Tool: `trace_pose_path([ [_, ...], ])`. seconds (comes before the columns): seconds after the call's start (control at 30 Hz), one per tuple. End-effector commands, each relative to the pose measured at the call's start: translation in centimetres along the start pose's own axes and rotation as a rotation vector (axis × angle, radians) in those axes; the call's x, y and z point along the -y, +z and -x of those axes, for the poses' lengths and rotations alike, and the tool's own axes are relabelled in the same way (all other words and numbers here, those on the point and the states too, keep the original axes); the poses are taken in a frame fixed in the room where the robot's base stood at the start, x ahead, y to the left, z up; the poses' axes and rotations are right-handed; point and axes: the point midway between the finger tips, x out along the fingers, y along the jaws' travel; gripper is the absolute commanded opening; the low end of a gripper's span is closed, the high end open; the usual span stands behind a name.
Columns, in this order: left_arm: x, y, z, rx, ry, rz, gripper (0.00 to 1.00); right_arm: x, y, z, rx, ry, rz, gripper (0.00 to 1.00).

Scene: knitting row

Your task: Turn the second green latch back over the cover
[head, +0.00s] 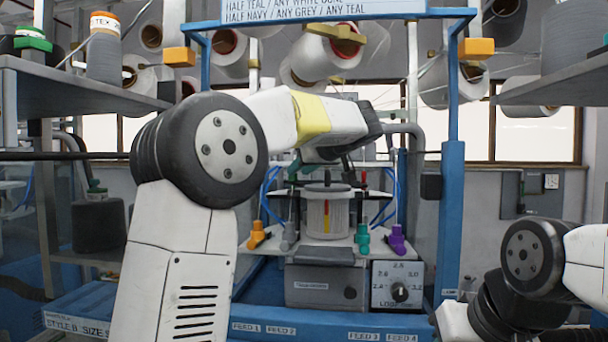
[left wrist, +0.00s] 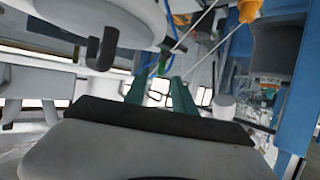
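Small dark green parts show near the cover's top, but I cannot tell latch from finger there. My right arm is at the lower right; its gripper is out of view.
Orange (head: 257,235), teal (head: 362,239) and purple (head: 397,240) pegs stand around the cylinder on the white plate. A dial box (head: 398,287) sits at the front right. Blue posts (head: 452,200) flank the machine. Yarn cones (head: 325,57) hang above.

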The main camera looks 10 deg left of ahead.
Motion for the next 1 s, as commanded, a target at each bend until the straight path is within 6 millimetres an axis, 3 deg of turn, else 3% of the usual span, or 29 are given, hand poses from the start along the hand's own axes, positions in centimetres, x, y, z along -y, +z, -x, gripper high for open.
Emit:
trace_pose_path([
  [0.23,0.0,0.0,-3.1,0.0,-0.001,0.0,0.32,0.0,0.0,0.0,0.0,0.0,0.0,0.32],
  [0.57,0.0,0.0,-3.7,-0.001,0.001,0.0,0.32,0.0,0.0,0.0,0.0,0.0,0.0,0.32],
  [0.73,0.0,0.0,-3.6,-0.001,0.0,0.001,0.02,0.0,0.0,0.0,0.0,0.0,0.0,0.32],
  [1.0,-0.1,0.0,-3.6,-0.001,-0.009,0.004,0.0,0.0,0.0,0.0,0.0,0.0,0.0,0.32],
])
